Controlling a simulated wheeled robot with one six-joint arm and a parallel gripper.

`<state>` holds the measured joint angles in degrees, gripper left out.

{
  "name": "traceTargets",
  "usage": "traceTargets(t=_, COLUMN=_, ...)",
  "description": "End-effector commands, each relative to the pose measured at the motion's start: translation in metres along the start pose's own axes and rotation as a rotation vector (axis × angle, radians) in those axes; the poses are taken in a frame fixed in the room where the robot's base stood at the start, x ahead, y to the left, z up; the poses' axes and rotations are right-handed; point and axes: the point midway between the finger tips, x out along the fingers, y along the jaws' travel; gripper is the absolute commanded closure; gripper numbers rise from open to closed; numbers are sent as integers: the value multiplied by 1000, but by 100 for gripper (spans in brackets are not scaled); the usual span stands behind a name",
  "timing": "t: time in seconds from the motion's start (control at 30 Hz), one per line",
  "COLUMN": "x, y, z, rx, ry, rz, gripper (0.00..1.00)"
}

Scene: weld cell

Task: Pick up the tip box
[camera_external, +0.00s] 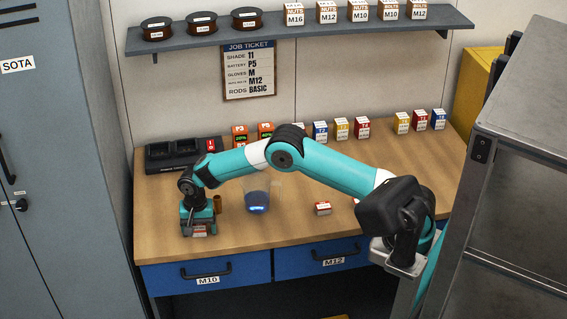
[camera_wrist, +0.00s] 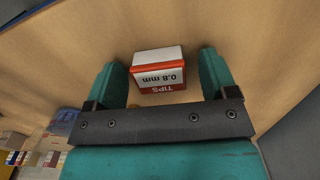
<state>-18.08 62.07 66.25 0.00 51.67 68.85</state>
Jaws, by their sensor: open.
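The tip box (camera_wrist: 160,76) is a small white box with a red edge, labelled "TIPS 0.8 mm". In the wrist view it sits on the wooden bench between the two teal fingers of my gripper, with a gap on each side. My gripper (camera_external: 197,224) is open and points down at the left front of the bench in the external view. A small part of the box (camera_external: 199,234) shows there at the fingertips; the rest is hidden by the gripper.
A clear cup with a blue label (camera_external: 257,203) and a brown cylinder (camera_external: 218,204) stand just right of my gripper. Another small red and white box (camera_external: 322,208) lies further right. A black charger (camera_external: 175,157) and several small boxes line the back. The bench's front edge is close.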

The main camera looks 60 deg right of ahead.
Motion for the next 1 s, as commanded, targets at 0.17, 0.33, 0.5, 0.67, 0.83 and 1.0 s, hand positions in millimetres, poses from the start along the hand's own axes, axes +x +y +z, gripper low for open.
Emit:
traceTargets(t=0.17, x=0, y=0, z=0, rx=0, ry=0, rz=0, gripper=28)
traceTargets(t=0.33, x=0, y=0, z=0, rx=0, ry=0, rz=0, gripper=67)
traceTargets(t=0.5, x=0, y=0, z=0, rx=0, ry=0, rz=0, gripper=76)
traceTargets(t=0.67, x=-1, y=0, z=0, rx=0, ry=0, rz=-1, gripper=76)
traceTargets(t=0.83, x=-11, y=0, z=0, rx=0, ry=0, rz=-1, gripper=76)
traceTargets(t=1.0, x=-40, y=-1, z=-1, rx=0, ry=2, rz=-5, gripper=76)
